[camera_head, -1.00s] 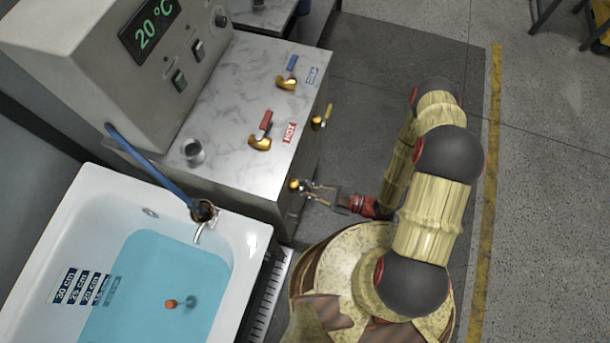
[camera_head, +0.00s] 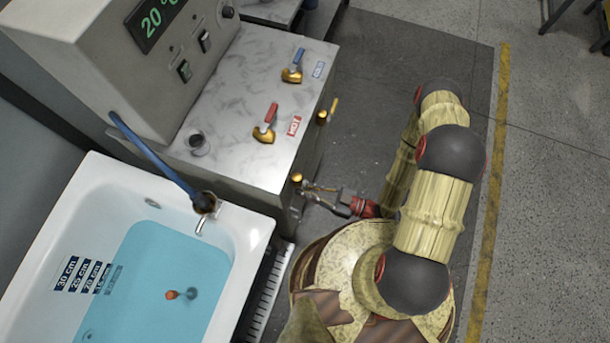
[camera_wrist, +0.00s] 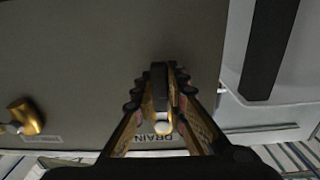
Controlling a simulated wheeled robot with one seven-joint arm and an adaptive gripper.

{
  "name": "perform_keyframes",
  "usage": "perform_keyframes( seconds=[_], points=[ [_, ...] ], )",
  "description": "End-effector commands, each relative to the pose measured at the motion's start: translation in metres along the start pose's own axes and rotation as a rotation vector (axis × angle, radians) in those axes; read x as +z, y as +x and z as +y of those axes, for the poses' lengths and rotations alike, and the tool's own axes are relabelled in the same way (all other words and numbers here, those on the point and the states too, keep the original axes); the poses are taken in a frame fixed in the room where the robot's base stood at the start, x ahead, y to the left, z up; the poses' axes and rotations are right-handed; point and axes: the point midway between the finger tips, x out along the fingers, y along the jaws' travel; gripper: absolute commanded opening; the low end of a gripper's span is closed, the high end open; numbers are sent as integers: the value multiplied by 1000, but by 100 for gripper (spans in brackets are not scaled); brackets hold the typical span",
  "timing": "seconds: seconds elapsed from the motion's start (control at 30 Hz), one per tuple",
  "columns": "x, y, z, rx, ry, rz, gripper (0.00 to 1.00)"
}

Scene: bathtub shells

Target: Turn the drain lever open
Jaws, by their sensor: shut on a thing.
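The drain lever (camera_wrist: 160,88) stands out from the side of the steel cabinet, by the printed DRAIN label (camera_wrist: 157,138). My gripper (camera_wrist: 158,78) is shut on the lever, with a finger on each side. In the head view, the lever's brass hub (camera_head: 297,178) shows low on the cabinet side, with my gripper (camera_head: 306,189) at it. The fingers hide much of the handle there.
Another brass valve (camera_head: 322,116) is on the same cabinet side. A red HOT lever (camera_head: 266,123) and a blue lever (camera_head: 293,66) sit on the cabinet top. The bathtub (camera_head: 254,225) holds blue water and a small orange float (camera_head: 172,294). Floor to the right is open.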

Motion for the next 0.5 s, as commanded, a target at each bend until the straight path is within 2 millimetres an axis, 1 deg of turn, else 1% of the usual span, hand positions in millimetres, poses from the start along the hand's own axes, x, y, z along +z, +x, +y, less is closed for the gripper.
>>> perform_keyframes(
  seconds=[0.2, 0.23, 0.5],
  points=[
    [1, 0, -1, 0, 5, -3, 0],
    [1, 0, -1, 0, 5, -3, 16],
    [1, 0, -1, 0, 2, -1, 31]
  ],
)
